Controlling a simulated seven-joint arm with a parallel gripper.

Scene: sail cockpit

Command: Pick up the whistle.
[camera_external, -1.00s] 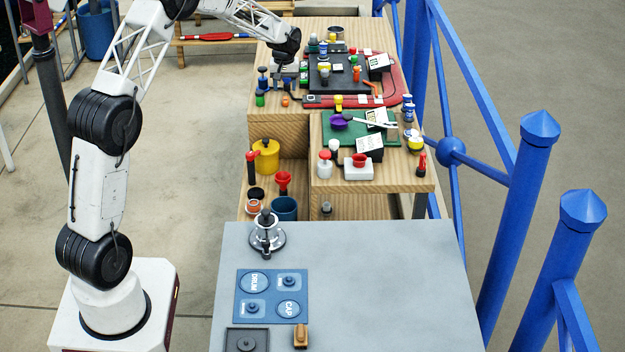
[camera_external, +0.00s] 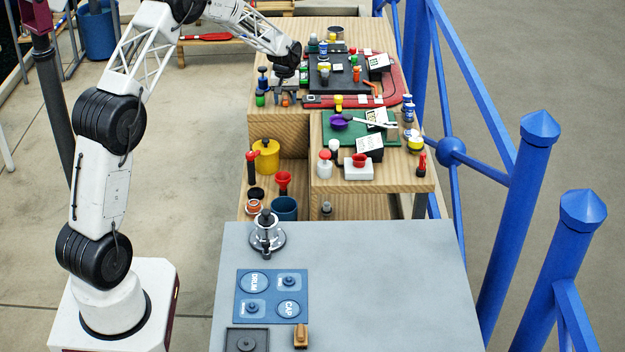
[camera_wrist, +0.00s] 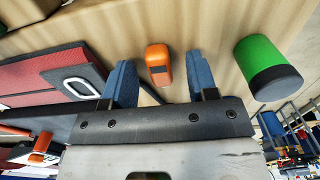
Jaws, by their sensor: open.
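The whistle is most likely the small orange object (camera_wrist: 158,62) with a dark slot, on the wooden surface in the wrist view. In the external view a small orange spot (camera_external: 285,100) shows just below my gripper. My gripper (camera_wrist: 160,80) is open, its two blue fingers on either side of the orange object, with gaps on both sides. Whether the fingertips are level with it cannot be told. In the external view my gripper (camera_external: 285,86) is low over the left part of the far wooden table.
A green and black cylinder (camera_wrist: 268,68) stands close to the right finger. A red and dark grey flat item (camera_wrist: 65,78) lies to the left. A red tray (camera_external: 392,90) with several small items fills the far table's right side.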

